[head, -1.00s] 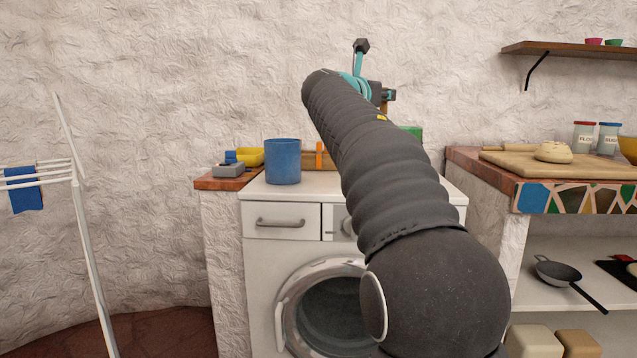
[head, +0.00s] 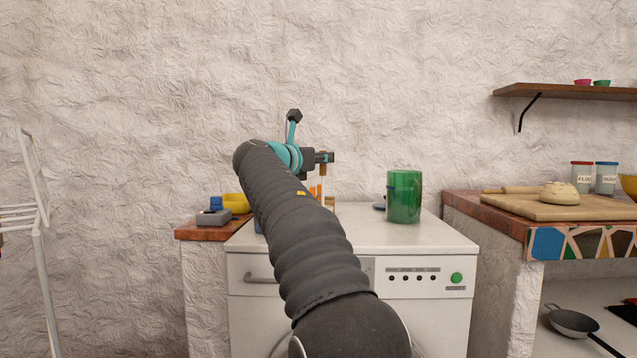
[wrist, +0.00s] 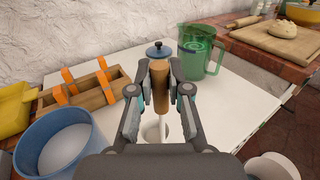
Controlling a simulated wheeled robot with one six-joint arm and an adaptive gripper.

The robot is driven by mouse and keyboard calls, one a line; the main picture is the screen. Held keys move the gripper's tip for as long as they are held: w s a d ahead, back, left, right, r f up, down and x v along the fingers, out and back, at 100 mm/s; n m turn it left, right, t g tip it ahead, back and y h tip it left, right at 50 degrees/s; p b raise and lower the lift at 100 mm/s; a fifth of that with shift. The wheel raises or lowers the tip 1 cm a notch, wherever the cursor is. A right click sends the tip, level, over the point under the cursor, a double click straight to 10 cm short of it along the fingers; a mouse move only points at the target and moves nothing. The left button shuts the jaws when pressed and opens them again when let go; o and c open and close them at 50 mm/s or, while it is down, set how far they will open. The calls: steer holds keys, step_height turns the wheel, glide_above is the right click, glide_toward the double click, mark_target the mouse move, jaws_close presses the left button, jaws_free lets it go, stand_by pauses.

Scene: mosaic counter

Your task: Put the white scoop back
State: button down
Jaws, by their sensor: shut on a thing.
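My gripper (wrist: 160,90) is shut on the wooden handle of the white scoop (wrist: 160,86). The handle is upright between the fingertips, with a white part below it; the scoop's lower end is partly hidden. In the head view my gripper (head: 325,158) is above the white machine top, left of the green jug (head: 404,197). The blue pot (wrist: 62,145), open with pale contents, stands at the lower left in the wrist view, apart from the scoop. In the head view it is mostly hidden behind my arm. A blue lid (wrist: 159,51) with a knob lies beyond the gripper.
A wooden rack (wrist: 88,92) with orange pieces stands left of the gripper. A yellow item (head: 236,203) and a grey item (head: 213,217) sit on the left ledge. The counter (head: 560,226) at right holds a dough board. The white machine top (head: 385,236) is clear in front.

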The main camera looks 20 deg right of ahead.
steer(key=shift+w+a+f+b, duration=0.1)
steer(key=shift+a+f+b, duration=0.1)
steer(key=shift+f+b, duration=0.7)
steer(key=shift+w+a+f+b, duration=0.1)
steer(key=shift+a+f+b, duration=0.15)
steer(key=shift+f, duration=1.15)
steer(key=c, duration=1.1)
jaws_free()
steer(key=shift+d, duration=0.1)
steer(key=v, duration=1.2)
